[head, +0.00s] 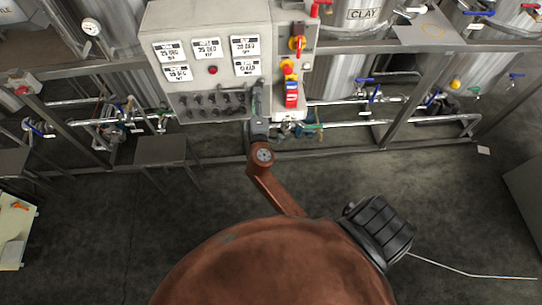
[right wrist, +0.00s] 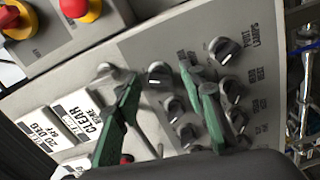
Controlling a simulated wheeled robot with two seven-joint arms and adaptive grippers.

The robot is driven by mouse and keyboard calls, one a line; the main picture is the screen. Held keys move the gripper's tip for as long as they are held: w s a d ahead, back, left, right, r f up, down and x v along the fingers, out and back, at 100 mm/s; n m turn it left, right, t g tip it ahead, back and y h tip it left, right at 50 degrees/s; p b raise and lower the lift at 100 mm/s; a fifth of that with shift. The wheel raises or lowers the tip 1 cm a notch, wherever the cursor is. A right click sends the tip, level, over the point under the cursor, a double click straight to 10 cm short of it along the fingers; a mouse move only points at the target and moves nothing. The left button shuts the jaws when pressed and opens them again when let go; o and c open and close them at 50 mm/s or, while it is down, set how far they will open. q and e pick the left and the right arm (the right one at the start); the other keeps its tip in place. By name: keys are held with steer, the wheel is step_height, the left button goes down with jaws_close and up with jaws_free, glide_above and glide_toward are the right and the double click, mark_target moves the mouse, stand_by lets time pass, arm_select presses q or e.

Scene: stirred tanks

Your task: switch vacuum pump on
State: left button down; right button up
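A grey control panel (head: 215,60) stands at the upper middle of the head view, with several black rotary knobs along its lower part. My right gripper (head: 257,98) is in front of its lower right side. In the right wrist view my right gripper (right wrist: 157,72) is open, its two green fingers pointing at the panel (right wrist: 95,62). A black knob (right wrist: 158,75) with a pale pointer shows between the fingertips; I cannot tell if they touch it. Another knob (right wrist: 222,50) beside it is marked for port lamps. I cannot read which knob is for the vacuum pump. My left gripper is not in view.
Red and yellow rotary switches (head: 298,43) sit right of the panel. Steel tanks (head: 347,75), pipes and valves surround the panel. A small grey table (head: 160,150) stands below left; the floor (head: 430,190) is mostly clear.

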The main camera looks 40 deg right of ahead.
steer(key=s+a+n+p, duration=0.4)
steer(key=s+n+p, duration=0.3)
steer(key=n, duration=0.1)
steer(key=s+f+m+g+y, duration=0.1)
steer(key=s+f+g+y, duration=0.1)
steer(key=f, duration=1.2)
steer(key=s+f+m+g+y, duration=0.2)
steer(key=s+f+g, duration=0.1)
steer(key=f, duration=1.1)
steer(key=shift+s+d+f+g, duration=0.15)
steer(key=shift+s+d+g, duration=0.15)
steer(key=shift+s+d, duration=0.25)
steer(key=shift+a, duration=0.1)
